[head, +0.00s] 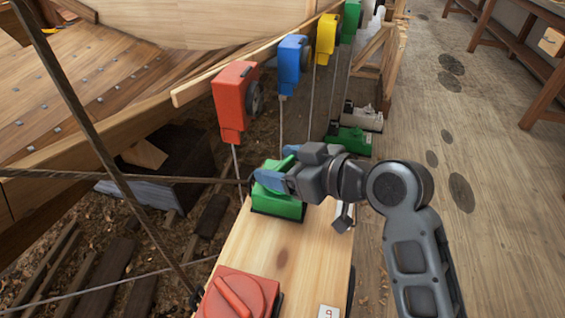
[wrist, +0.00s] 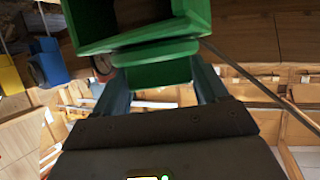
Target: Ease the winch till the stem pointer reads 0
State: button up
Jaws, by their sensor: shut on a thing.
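My gripper (head: 275,180) is at the green winch-like unit (head: 280,204) on the wooden bench. In the wrist view, my fingers (wrist: 158,90) are closed on a green block-shaped handle (wrist: 155,55), one finger on each side. The handle joins a larger green body (wrist: 140,22) above it in that view. A red unit (head: 240,296) with a raised bar handle sits nearer on the same bench. The winch meant by the task is not labelled legibly. I cannot make out the stem pointer or its reading.
Red (head: 233,98), blue (head: 291,62), yellow (head: 326,38) and green (head: 350,20) hanging blocks line the wooden hull (head: 120,75), with lines running down. A bare bench top (head: 275,245) lies between the units. Open floor (head: 430,120) is at right.

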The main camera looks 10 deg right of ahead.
jog(key=shift+f+n+y+b, duration=0.1)
jog(key=shift+n+y+b, duration=0.2)
jog(key=shift+b, duration=0.05)
jog(key=n+g+y+b, duration=0.2)
jog(key=n+g+b, duration=0.1)
jog(key=shift+w+g, duration=0.1)
jog(key=shift+g, duration=0.2)
jog(key=n+g+y+b, duration=0.1)
jog(key=n+g+b, duration=0.1)
jog(key=n+g, duration=0.2)
jog(key=shift+g, duration=0.3)
jog(key=shift+n, duration=0.4)
jog(key=o, duration=1)
jog(key=shift+d+y, duration=0.1)
jog(key=shift+y, duration=0.2)
jog(key=shift+v, duration=3.85)
